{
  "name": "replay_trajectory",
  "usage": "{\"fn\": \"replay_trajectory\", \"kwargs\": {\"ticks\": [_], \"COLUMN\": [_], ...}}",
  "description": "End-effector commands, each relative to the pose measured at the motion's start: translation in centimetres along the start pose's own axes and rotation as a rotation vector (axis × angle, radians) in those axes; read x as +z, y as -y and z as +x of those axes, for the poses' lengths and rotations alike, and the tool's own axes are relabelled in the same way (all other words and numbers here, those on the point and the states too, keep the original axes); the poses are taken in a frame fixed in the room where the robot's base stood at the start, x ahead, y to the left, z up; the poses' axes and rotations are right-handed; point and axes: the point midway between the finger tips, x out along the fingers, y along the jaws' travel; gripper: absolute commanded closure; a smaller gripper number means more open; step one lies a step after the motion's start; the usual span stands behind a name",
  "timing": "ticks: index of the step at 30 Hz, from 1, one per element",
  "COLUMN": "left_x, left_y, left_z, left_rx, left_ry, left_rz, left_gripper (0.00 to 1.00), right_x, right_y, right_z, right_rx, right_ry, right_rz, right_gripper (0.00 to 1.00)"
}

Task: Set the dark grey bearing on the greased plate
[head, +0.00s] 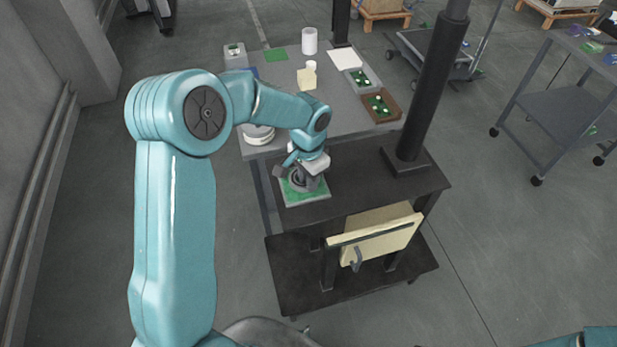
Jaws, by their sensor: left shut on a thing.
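The greased plate (297,198) is a green square with a pale edge, lying on the dark bench top at its left end. My left gripper (301,177) points down over the plate and is shut on the dark grey bearing (309,183). The bearing is at or just above the plate's middle; I cannot tell whether it touches. The gripper and wrist hide part of it. My right gripper is out of view; only a piece of teal arm shows at the lower right corner.
A thick dark column (430,90) stands on the dark bench (370,165). A cream panel (375,236) with a handle sits below the top. Behind is a grey table (345,108) with a white cylinder (309,40), a brown tray (396,109) and other items. The bench top right of the plate is clear.

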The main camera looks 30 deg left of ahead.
Motion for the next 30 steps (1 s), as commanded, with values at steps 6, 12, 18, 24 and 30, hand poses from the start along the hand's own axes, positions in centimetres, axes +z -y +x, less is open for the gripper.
{"fn": "replay_trajectory", "kwargs": {"ticks": [6,12,18,24,30], "left_x": [-0.02,-0.02,-0.04,-0.05,-0.05], "left_y": [0.01,0.01,0.04,0.05,0.04], "left_z": [0.13,0.12,0.38,0.4,0.41], "left_rx": [-0.001,-0.001,-0.001,-0.001,-0.001], "left_ry": [-0.002,-0.001,-0.001,-0.001,-0.001], "left_rz": [0.0,0.0,0.0,0.0,0.0], "left_gripper": [1.0,1.0,1.0,1.0,0.73], "right_x": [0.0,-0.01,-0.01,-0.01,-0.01], "right_y": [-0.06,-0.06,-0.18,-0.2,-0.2], "right_z": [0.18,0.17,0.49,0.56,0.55], "right_rx": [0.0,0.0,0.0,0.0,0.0], "right_ry": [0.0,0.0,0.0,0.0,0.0], "right_rz": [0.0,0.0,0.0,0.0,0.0], "right_gripper": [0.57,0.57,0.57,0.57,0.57]}}
